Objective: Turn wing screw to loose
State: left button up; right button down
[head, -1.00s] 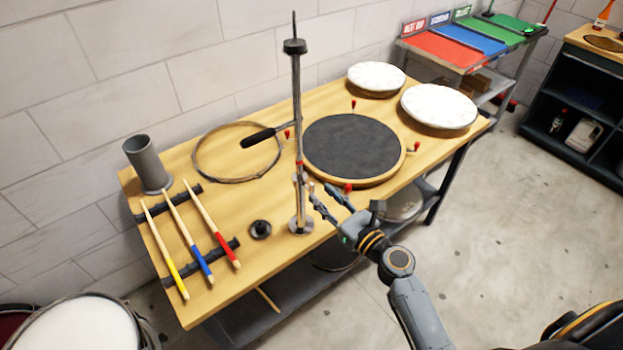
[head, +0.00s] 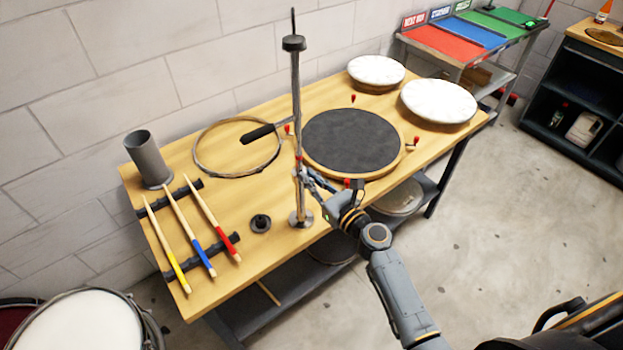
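A thin upright metal stand (head: 296,100) with a dark cap at its top rises from a round base (head: 301,218) near the bench's front edge. My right gripper (head: 308,177) reaches in from the lower right. Its fingertips are at the lower part of the stand's tube, where a small fitting sits. The wing screw itself is too small and covered by the fingers to make out. I cannot tell whether the fingers touch it or are closed on it. My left gripper is out of view.
A black round pad (head: 352,138) with red-tipped knobs lies right of the stand. A black-handled rod (head: 258,133), a wire hoop (head: 205,165), a grey cup (head: 148,160) and several drumsticks (head: 214,215) are to the left. White drumheads (head: 438,101) lie at the far right.

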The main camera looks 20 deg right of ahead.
jog(key=shift+n, duration=0.3)
jog(key=shift+s+a+f+n+b, duration=0.15)
jog(key=shift+f+n+b, duration=0.9)
jog(key=shift+n, duration=3.75)
jog(key=shift+a+f+n+b, duration=0.45)
jog(key=shift+n+b, duration=0.95)
jog(key=shift+n, duration=3.4)
jog(key=shift+s+a+f+n+b, duration=0.1)
jog(key=shift+f+n+b, duration=1.05)
jog(key=shift+n, duration=3.65)
jog(key=shift+r, duration=0.15)
jog(key=c, duration=1.4)
grip_release()
